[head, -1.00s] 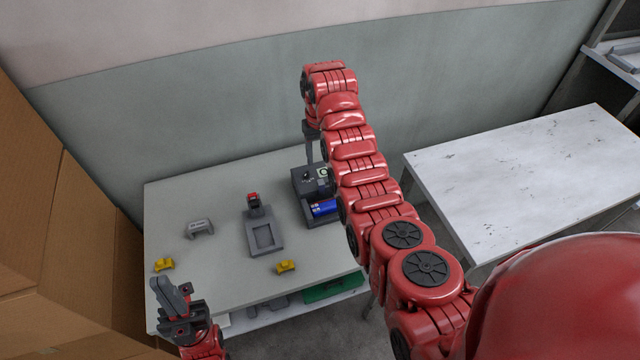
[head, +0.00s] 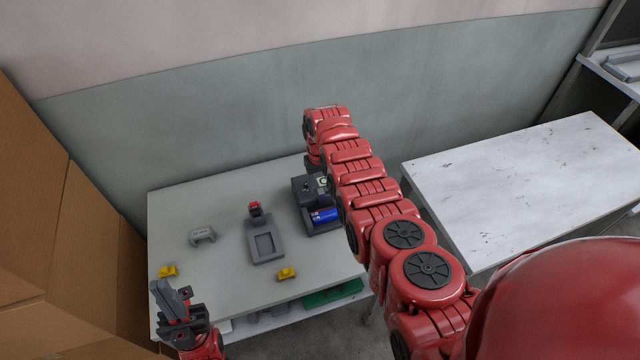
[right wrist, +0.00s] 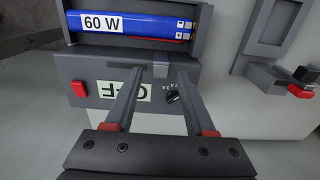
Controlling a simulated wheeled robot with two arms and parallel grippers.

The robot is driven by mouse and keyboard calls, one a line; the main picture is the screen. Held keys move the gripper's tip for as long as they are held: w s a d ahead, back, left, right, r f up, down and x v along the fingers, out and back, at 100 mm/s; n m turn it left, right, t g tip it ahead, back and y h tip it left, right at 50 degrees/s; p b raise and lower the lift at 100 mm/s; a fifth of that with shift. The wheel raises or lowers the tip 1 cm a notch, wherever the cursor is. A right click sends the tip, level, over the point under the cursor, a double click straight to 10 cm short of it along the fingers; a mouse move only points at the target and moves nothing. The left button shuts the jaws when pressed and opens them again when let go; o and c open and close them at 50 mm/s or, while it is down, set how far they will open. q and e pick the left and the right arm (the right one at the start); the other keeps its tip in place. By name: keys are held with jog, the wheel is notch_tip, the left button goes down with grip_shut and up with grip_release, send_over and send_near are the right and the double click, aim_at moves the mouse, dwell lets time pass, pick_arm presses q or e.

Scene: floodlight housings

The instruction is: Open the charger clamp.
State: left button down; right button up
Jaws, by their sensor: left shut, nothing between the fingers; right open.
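The charger (head: 305,188) is a dark grey box at the back right of the table, with a blue battery (head: 324,216) lying in its bay. In the right wrist view the battery (right wrist: 135,24) reads "60 W", and the charger (right wrist: 88,66) carries an upside-down "OFF" label and a small black knob (right wrist: 173,98). A small grey tab (right wrist: 160,66), perhaps the clamp, sits at the bay's edge. My right gripper (right wrist: 158,76) is open, its fingertips either side of that tab; contact is unclear. In the head view my arm partly hides it. My left gripper (head: 172,292) is shut and empty at front left.
A grey fixture (head: 266,258) with a red-tipped part (head: 254,208) stands left of the charger. A grey bracket (head: 203,235) and two yellow pieces (head: 168,271) (head: 287,274) lie on the table (head: 225,205). A bare white table (head: 520,180) stands at right.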

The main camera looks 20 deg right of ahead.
grip_shut()
jog(key=shift+s+p, duration=0.4)
jog(key=shift+p, duration=0.5)
jog(key=shift+s+f, duration=0.1)
jog(key=shift+s, duration=0.35)
grip_release()
